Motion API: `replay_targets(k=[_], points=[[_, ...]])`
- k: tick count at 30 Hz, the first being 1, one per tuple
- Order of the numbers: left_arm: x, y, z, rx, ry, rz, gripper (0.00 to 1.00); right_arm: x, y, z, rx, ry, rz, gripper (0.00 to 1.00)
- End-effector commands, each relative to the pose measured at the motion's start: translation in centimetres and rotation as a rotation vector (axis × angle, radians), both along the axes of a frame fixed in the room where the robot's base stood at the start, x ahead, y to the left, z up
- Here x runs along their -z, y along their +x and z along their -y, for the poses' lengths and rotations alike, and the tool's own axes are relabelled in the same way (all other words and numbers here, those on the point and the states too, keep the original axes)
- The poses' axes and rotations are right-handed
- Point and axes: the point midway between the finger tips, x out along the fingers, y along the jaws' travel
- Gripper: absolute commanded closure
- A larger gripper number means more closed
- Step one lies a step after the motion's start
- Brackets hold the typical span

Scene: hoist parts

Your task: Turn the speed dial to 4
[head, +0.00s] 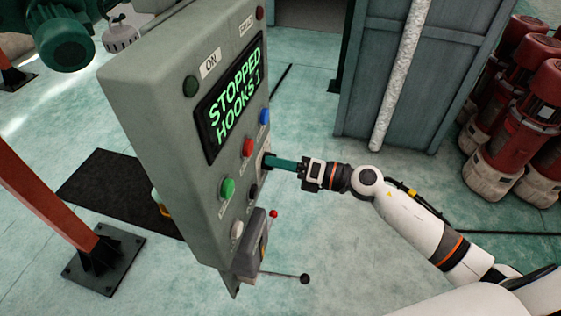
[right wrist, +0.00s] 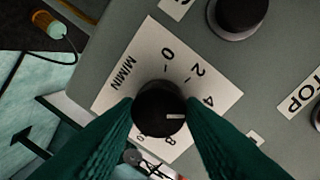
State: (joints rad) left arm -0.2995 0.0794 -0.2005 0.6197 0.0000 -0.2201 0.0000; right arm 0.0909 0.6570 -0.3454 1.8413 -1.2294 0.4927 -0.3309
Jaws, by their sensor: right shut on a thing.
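The control panel (head: 160,110) stands upright at the left of centre in the head view. In the right wrist view the black speed dial (right wrist: 150,100) sits on a white scale plate (right wrist: 135,70) marked M/MIN, with 0, 2, 4 and 8 readable. The dial's white mark points right, a little below the 4, towards a part covered by a finger. My right gripper (head: 268,160) is shut on the dial, its green fingers (right wrist: 160,112) on either side. In the head view the gripper hides the dial. My left gripper is out of view.
The panel has a display (head: 232,98) reading STOPPED HOOKS 1, and red (head: 248,147), green (head: 227,188) and blue (head: 265,116) buttons near my gripper. A lever box (head: 250,245) juts out below. Red machines (head: 510,120) stand far right.

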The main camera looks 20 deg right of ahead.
Motion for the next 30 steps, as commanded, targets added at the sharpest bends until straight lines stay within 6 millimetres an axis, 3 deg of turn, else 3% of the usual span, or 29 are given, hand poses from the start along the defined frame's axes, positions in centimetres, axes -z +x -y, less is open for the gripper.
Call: replay_targets(k=[4,5,8,20,30], points=[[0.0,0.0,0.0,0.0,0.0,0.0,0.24,-0.1,0.1,0.1,0.003,-0.001,0.002,0.87],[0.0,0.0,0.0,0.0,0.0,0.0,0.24,-0.1,0.1,0.1,0.003,-0.001,0.002,0.59],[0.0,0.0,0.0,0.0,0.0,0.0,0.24,-0.1,0.1,0.1,0.002,-0.001,0.002,0.43],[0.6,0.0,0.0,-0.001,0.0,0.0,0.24,0.3,-0.5,0.7,0.001,-0.002,0.0,0.42],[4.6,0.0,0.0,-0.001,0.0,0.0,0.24,0.4,-4.8,6.0,0.0,-0.006,-0.002,0.42]])
